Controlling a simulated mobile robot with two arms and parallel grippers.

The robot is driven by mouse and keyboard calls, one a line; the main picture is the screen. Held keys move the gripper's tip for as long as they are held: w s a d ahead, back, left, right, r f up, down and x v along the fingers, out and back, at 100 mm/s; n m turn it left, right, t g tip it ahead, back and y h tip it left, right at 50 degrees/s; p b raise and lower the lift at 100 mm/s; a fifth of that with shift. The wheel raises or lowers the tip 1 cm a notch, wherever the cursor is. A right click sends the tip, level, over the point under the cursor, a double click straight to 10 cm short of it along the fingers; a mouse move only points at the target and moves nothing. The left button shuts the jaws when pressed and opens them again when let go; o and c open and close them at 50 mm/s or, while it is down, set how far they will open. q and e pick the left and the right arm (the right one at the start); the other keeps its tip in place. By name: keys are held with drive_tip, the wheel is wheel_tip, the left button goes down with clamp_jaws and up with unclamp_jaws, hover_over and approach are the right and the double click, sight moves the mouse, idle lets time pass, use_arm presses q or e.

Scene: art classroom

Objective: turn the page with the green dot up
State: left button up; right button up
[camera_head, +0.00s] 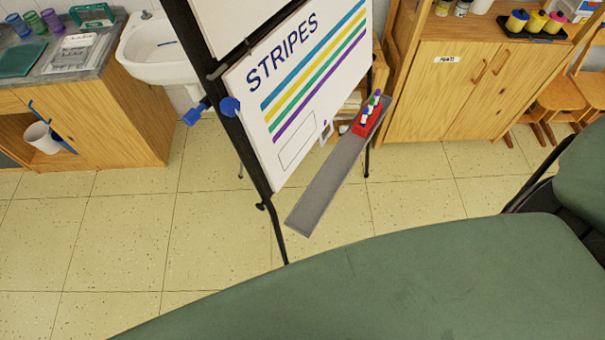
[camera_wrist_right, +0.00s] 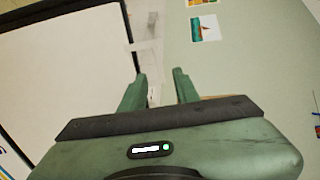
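A flip chart stands on a dark easel in the head view. Its lower page (camera_head: 330,95) reads STRIPES, with blue, yellow, green and purple stripes and an empty outlined box. A blank white panel (camera_head: 235,25) shows above it, cut by the top edge. No green dot can be made out on a page. My right gripper (camera_wrist_right: 160,88) is open and empty in the right wrist view, its green fingers apart. A blank white surface (camera_wrist_right: 65,75) with a dark edge lies to its left; whether the fingers touch anything is unclear. My left gripper is not in view.
A grey tray (camera_head: 325,185) juts from the easel, with a red holder (camera_head: 368,120) of markers at its far end. Blue knobs (camera_head: 229,106) sit on the easel's left post. A sink (camera_head: 160,50) and wooden cabinets (camera_head: 450,90) stand behind. The tiled floor at left is clear.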

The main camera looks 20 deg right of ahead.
drive_tip(key=shift+v, duration=0.85)
